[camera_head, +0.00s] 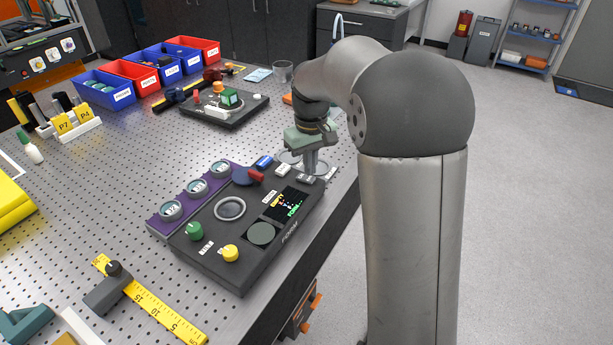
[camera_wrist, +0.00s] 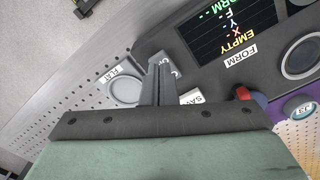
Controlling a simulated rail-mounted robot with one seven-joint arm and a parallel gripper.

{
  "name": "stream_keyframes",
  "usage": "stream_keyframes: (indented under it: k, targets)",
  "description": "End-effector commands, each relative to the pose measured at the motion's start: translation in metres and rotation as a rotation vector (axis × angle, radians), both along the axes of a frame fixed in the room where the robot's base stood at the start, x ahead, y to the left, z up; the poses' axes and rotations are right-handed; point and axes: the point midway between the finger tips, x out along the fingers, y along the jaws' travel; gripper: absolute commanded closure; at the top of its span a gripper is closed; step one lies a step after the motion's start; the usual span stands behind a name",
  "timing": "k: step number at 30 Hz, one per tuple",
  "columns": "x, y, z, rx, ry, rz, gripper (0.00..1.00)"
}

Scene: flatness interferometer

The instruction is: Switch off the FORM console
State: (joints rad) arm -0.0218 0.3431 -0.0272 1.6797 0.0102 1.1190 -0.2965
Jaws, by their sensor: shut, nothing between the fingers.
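The FORM console (camera_head: 215,260) is a dark box on the perforated table, with a lit screen (camera_head: 288,203). In the wrist view the screen (camera_wrist: 228,30) shows coloured text including "EMPTY" and "FORM", above a white FORM label (camera_wrist: 241,55). My gripper (camera_head: 311,172) is shut and empty at the console's far right end, by small pale labelled parts. In the wrist view its fingertips (camera_wrist: 160,66) are beside the console edge and partly hide two white labels. I cannot tell whether they touch anything. A red and blue part (camera_wrist: 246,94) is right of the fingers.
The console carries a green knob (camera_head: 194,230), a yellow knob (camera_head: 230,253) and a ring (camera_head: 230,208). A purple rack (camera_head: 158,225) holds round pieces beside it. A second dark device (camera_head: 240,117) and coloured bins (camera_head: 105,88) stand farther back. The table's right edge is close.

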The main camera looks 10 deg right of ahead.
Motion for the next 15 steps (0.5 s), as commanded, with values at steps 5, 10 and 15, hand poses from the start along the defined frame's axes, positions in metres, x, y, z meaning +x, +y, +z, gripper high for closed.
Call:
stream_keyframes:
  k: [5, 10, 15]
  targets:
    - [0.0, 0.0, -0.0005, 0.0, 0.0, 0.0, 1.0]
    - [-0.0001, 0.0, -0.0028, 0.0, 0.0, 0.0, 1.0]
    - [-0.0001, 0.0, -0.0055, 0.0, 0.001, 0.0, 1.0]
